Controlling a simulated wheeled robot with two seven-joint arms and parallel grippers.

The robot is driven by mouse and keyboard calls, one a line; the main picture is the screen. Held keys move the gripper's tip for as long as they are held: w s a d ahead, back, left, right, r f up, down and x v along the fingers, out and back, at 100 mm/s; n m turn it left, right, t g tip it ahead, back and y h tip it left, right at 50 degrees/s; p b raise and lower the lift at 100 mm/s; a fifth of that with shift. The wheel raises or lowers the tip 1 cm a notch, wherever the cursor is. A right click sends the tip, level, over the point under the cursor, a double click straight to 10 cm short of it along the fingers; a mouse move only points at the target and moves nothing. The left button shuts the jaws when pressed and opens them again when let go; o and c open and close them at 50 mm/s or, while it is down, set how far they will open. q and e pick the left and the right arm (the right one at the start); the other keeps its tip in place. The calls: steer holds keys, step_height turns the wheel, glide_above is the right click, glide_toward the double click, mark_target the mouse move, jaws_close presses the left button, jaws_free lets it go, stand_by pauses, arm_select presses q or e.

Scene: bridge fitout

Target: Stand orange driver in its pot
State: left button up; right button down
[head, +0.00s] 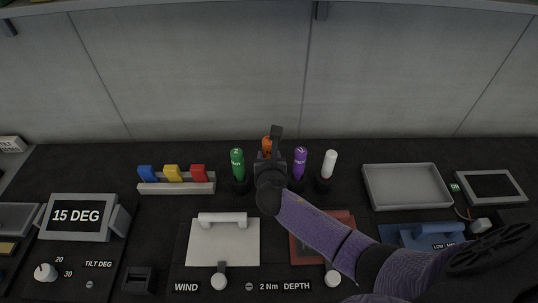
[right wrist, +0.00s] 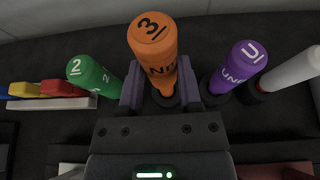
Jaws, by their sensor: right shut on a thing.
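The orange driver (head: 267,143) is upright at the back of the bench, between the green and purple drivers. It also shows in the right wrist view (right wrist: 153,42), with a "3" on its top. My right gripper (head: 272,158) is shut on it, with a finger on each side in the right wrist view (right wrist: 162,92). A dark round pot (right wrist: 166,99) shows around the driver's lower end. The gripper hides most of the pot, so I cannot tell how deep the driver sits. My left gripper is not in view.
The green driver (head: 237,164), purple driver (head: 299,163) and white driver (head: 328,166) stand close by in dark pots. A rack with blue, yellow and red pieces (head: 176,188) is at left. A grey tray (head: 406,205) is at right. The wall is behind.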

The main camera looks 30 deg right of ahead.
steer(key=shift+f+b, duration=0.35)
steer(key=shift+f, duration=0.2)
steer(key=shift+f+b, duration=0.7)
steer(key=shift+f, duration=0.55)
steer(key=shift+b, duration=0.3)
steer(key=shift+c, duration=1.2)
jaws_free()
steer(key=shift+o, duration=0.2)
